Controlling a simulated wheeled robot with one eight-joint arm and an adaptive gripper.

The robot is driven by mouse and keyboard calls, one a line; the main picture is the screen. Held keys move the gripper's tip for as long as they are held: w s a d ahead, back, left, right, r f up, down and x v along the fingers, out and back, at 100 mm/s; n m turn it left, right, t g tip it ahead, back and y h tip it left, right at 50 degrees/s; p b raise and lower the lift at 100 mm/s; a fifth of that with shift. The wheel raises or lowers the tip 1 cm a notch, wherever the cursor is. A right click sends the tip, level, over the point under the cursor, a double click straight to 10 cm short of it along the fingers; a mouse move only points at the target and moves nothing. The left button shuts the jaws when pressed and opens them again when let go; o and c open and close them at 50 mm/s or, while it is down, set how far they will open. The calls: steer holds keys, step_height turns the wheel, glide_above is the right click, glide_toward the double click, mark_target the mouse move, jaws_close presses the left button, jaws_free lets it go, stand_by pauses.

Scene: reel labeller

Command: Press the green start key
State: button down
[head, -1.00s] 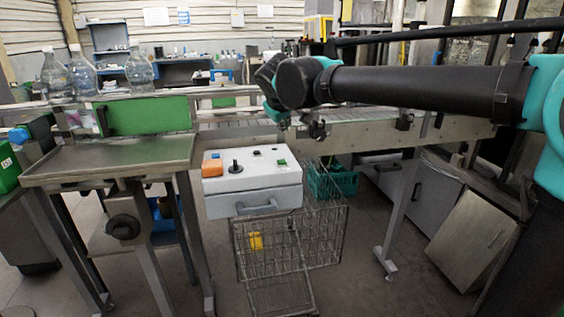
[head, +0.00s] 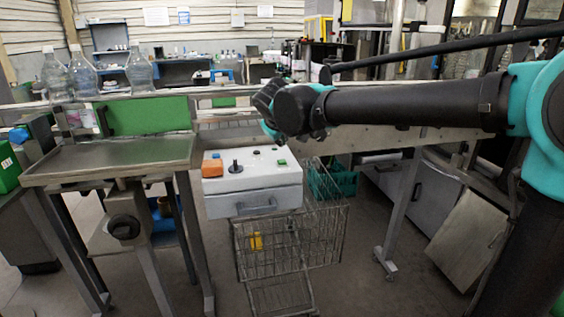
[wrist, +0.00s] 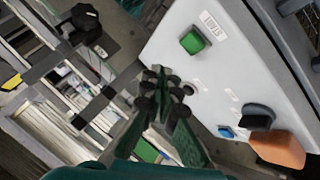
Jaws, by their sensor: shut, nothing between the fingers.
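The green start key (wrist: 194,41) is a small square button on the white control box, beside a label in the wrist view. It also shows near the right edge of the box top in the head view (head: 282,162). The white control box (head: 253,203) stands in front of the conveyor. My gripper (wrist: 163,75) is shut and empty. In the wrist view its tips appear below and left of the green key, apart from it. In the head view my arm's end hides the fingers.
The box also carries an orange block (head: 212,168), a black knob (head: 236,167) and a small blue button (wrist: 226,131). A wire cart (head: 290,245) stands beneath the box. A metal table (head: 110,157) is at left, with glass bottles (head: 139,68) behind it.

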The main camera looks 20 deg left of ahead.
mark_target(282, 162)
steer(key=shift+f, duration=1.7)
steer(key=shift+f, duration=0.1)
steer(key=shift+f, duration=0.35)
steer(key=shift+f, duration=0.4)
stand_by(0.8)
steer(key=shift+r, duration=0.15)
stand_by(0.3)
steer(key=shift+r, duration=0.8)
steer(key=shift+r, duration=2.45)
